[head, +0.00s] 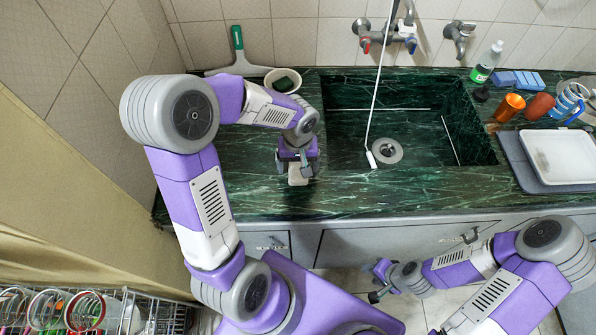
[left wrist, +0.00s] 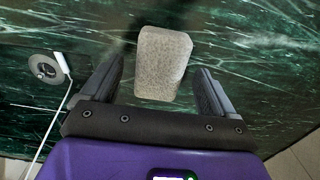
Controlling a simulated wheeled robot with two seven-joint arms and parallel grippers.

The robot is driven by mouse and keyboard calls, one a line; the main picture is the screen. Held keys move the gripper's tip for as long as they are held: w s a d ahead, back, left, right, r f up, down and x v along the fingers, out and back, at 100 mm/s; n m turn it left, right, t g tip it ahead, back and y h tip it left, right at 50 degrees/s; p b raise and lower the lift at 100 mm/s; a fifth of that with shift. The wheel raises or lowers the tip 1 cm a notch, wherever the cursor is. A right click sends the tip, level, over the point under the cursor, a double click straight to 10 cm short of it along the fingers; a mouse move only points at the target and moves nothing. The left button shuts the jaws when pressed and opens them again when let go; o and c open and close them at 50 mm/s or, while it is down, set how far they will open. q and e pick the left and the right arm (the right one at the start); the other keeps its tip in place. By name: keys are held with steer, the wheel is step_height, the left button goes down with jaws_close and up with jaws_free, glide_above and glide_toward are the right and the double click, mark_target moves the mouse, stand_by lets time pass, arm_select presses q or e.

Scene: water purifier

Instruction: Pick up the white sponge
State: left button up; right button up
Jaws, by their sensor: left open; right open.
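The white sponge (head: 297,176) is a small pale block on the green marble counter, left of the sink. In the left wrist view the sponge (left wrist: 163,63) lies ahead of the fingertips, roughly centred between them. My left gripper (head: 299,160) is open above the sponge and partly hides it in the head view. Its two dark fingers are spread on either side in the left wrist view (left wrist: 158,80). I cannot tell exactly how much height is left between the fingers and the counter. My right gripper (head: 372,282) is open and empty, low in front of the cabinets.
The sink (head: 410,140) with a drain and a white hose (head: 376,90) is just right of my left gripper. A bowl (head: 283,80) and a green-handled squeegee (head: 238,50) are behind. A tray (head: 562,157), cups and a bottle (head: 487,62) stand at the right.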

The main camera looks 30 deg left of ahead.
arm_select(q)
steer(key=shift+f, duration=0.95)
steer(key=shift+r, duration=0.1)
steer(key=c, duration=1.1)
step_height(320, 180, up, 10)
steer(key=p, duration=0.3)
steer(key=o, duration=0.5)
steer(key=shift+c, duration=0.2)
steer(key=c, duration=0.3)
